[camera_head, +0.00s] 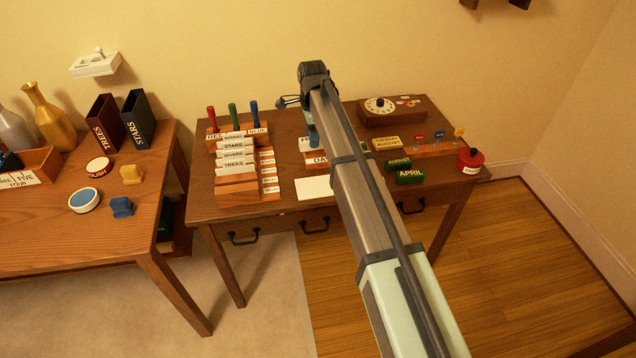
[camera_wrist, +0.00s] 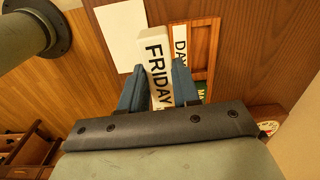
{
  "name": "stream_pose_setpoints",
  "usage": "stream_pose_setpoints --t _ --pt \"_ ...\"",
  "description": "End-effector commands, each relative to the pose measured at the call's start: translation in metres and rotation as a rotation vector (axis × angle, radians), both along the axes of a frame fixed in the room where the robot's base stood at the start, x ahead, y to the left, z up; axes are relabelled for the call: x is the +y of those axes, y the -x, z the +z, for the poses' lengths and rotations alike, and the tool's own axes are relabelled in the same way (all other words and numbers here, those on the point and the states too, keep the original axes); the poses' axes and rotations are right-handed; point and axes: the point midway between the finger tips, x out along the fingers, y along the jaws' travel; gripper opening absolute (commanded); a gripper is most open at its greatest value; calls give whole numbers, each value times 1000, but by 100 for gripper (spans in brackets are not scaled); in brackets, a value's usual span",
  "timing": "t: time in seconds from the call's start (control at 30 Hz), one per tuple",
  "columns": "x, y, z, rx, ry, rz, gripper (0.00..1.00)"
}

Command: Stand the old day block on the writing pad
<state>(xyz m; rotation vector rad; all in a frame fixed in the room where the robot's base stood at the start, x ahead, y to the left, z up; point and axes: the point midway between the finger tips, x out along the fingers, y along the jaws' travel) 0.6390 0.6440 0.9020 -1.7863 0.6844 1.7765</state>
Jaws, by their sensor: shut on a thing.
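My gripper (camera_wrist: 160,88) has blue fingers and is shut on a white day block (camera_wrist: 156,60) lettered FRIDAY. The block sits between the fingers; I cannot tell its height above the desk. In the head view my gripper (camera_head: 313,136) is over the middle of the desk, largely covered by my arm. A blank white sheet, seemingly the writing pad (camera_head: 313,187), lies near the desk's front edge. It also shows in the wrist view (camera_wrist: 118,32), bare and to the left of the block.
A wooden holder (camera_wrist: 213,40) lettered DAY is just right of the block in the wrist view. Green month blocks (camera_head: 410,177) and a red pot (camera_head: 469,160) stand to the right. A card rack (camera_head: 237,186) stands left of the pad.

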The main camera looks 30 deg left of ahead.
Motion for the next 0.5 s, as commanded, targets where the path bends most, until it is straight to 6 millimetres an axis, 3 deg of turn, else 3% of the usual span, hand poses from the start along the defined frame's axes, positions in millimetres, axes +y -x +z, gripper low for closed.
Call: stream_pose_setpoints --t 0.03,0.2,0.37,0.5 --pt "-20 22 -1 -1 -1 2 0" --pt "-56 57 -4 1 1 -9 0" --pt "-65 65 -11 8 8 -28 0" --pt "-63 64 -27 11 11 -40 0"
